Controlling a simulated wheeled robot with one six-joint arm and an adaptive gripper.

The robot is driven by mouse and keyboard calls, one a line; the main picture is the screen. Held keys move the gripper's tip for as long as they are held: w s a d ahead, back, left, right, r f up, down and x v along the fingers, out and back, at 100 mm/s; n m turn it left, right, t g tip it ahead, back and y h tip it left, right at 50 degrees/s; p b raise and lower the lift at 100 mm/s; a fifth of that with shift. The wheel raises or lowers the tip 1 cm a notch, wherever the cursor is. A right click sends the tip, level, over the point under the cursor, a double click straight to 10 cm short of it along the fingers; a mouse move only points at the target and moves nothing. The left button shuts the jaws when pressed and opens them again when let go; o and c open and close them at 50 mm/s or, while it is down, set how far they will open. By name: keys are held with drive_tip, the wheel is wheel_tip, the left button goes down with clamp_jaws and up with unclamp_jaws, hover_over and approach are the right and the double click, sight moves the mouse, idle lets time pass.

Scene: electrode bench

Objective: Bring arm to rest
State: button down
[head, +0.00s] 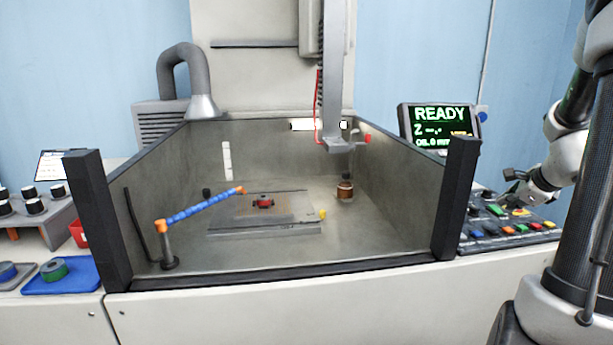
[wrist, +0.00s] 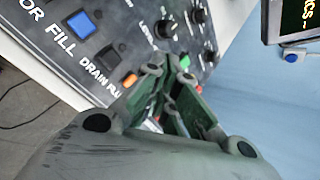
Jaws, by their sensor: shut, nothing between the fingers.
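My gripper (wrist: 175,100) is shut and empty in the wrist view. It is over the control panel (wrist: 120,45), which has knobs and coloured buttons. In the head view my arm is at the right edge, and my gripper (head: 512,185) is just above the control panel (head: 490,238), right of the tank. I cannot tell whether the fingers touch the panel.
The open-front tank (head: 290,286) holds a blue-orange hose (head: 200,207), a plate with a small red part (head: 263,202) and a copper-coloured cylinder (head: 345,191). A screen (head: 440,125) reading READY stands behind the panel. A blue tray (head: 80,285) is at left.

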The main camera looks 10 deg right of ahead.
drive_tip(key=s+a+n, duration=0.2)
drive_tip(key=s+a+f+n+g+y, duration=0.1)
drive_tip(key=s+a+n, duration=0.1)
drive_tip(key=s+a+n+y, duration=0.1)
drive_tip(key=s+a+n, duration=0.1)
drive_tip(key=shift+f+n+g, duration=0.3)
drive_tip(key=shift+n+g, duration=0.1)
drive_tip(key=s+a+r+n+g, duration=0.1)
drive_tip(key=s+a+r+n, duration=0.4)
drive_tip(key=s+a+n, duration=0.3)
drive_tip(key=s+a+r+n+g, duration=0.1)
drive_tip(key=s+a+r+n, duration=0.4)
drive_tip(key=s+a+n, duration=0.3)
drive_tip(key=a+n, duration=0.3)
drive_tip(key=n, duration=0.1)
drive_tip(key=shift+s+r+h, duration=0.25)
drive_tip(key=shift+s+h, duration=0.05)
drive_tip(key=shift+s, duration=0.05)
